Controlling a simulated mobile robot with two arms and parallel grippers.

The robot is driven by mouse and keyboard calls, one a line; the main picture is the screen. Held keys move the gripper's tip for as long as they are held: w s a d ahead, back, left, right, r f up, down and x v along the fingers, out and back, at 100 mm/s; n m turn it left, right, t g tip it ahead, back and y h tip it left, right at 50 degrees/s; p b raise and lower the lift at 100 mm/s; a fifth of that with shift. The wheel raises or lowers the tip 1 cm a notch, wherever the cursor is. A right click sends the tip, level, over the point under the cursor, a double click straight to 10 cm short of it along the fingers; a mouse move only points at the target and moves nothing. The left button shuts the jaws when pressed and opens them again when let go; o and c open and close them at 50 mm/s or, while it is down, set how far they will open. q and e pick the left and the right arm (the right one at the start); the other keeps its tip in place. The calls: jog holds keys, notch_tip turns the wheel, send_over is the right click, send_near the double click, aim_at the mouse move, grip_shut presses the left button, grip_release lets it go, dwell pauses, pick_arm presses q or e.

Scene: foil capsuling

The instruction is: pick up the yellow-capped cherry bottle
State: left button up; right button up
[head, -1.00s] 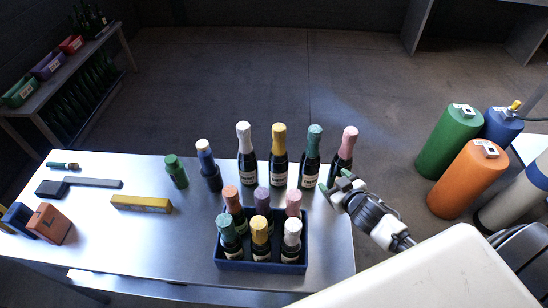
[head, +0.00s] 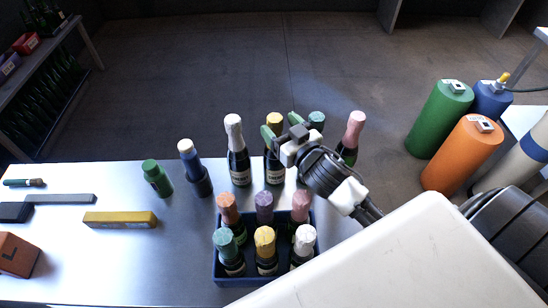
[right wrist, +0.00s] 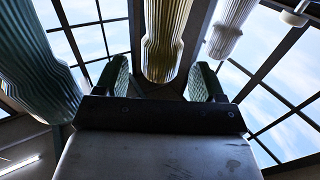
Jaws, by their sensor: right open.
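A yellow-capped dark bottle (head: 274,172) stands upright in the back row on the table. My right gripper (head: 280,128) is open at its neck and partly hides it. In the right wrist view the yellow cap (right wrist: 165,38) shows between and beyond the two green-padded fingers (right wrist: 161,82), with gaps on both sides. A second yellow-capped bottle (head: 265,243) stands in the front row of the blue crate (head: 240,281). I cannot read which one is cherry. My left gripper is not in view.
A white-capped bottle (head: 235,150) stands left of the yellow one. Teal-capped (head: 316,121) and pink-capped (head: 354,131) bottles stand to its right, partly hidden.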

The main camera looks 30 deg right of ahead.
aim_at(270, 116)
jog(key=w, duration=0.1)
jog(key=w+p, duration=0.1)
jog(key=w, duration=0.2)
jog(key=shift+w+a+f, duration=0.2)
jog(key=shift+w+a, duration=0.1)
jog(key=shift+s, duration=0.1)
grip_shut()
jog(key=shift+r, duration=0.2)
